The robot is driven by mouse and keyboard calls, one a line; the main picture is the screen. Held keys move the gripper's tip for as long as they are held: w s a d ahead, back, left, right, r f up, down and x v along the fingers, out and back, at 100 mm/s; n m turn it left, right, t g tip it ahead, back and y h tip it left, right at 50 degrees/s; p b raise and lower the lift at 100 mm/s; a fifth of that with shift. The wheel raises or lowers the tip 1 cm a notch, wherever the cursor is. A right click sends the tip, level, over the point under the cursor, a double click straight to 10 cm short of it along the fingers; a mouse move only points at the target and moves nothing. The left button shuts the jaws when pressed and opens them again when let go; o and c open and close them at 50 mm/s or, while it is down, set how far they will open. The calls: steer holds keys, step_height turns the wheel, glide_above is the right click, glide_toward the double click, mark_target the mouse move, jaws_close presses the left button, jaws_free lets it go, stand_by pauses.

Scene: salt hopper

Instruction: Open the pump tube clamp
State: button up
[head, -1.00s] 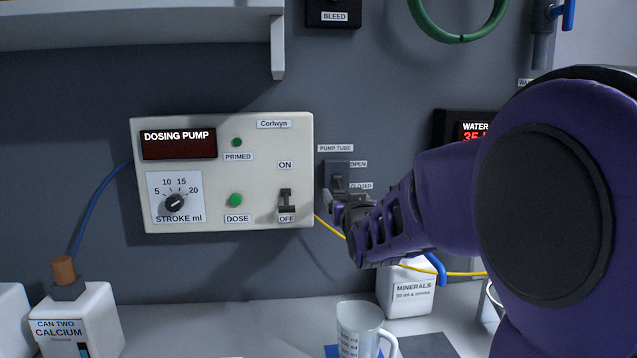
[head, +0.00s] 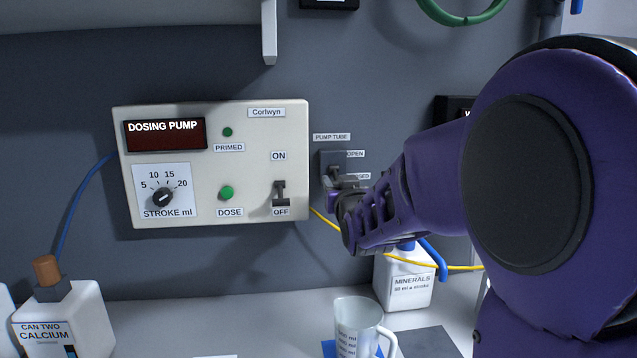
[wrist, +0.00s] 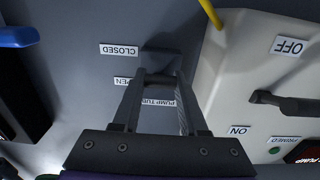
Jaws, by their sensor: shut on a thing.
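The pump tube clamp (head: 331,160) is a small dark block with a lever, on the wall right of the dosing pump panel. Its OPEN label (head: 356,154) is beside its upper part. The CLOSED label (head: 363,176) is lower and partly covered by my gripper (head: 346,184). My gripper is at the clamp's lower part, shut on the clamp lever. In the wrist view, which is upside down, the fingertips (wrist: 158,78) meet at the dark clamp. The lever is mostly hidden between them, so its exact position is hard to tell.
The cream dosing pump panel (head: 245,185), with its ON/OFF switch (head: 280,196), is close on the left. A yellow tube (head: 325,219) passes below my gripper. A measuring jug (head: 357,325) and a minerals bottle (head: 403,285) stand on the counter below.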

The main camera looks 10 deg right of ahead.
jaws_close()
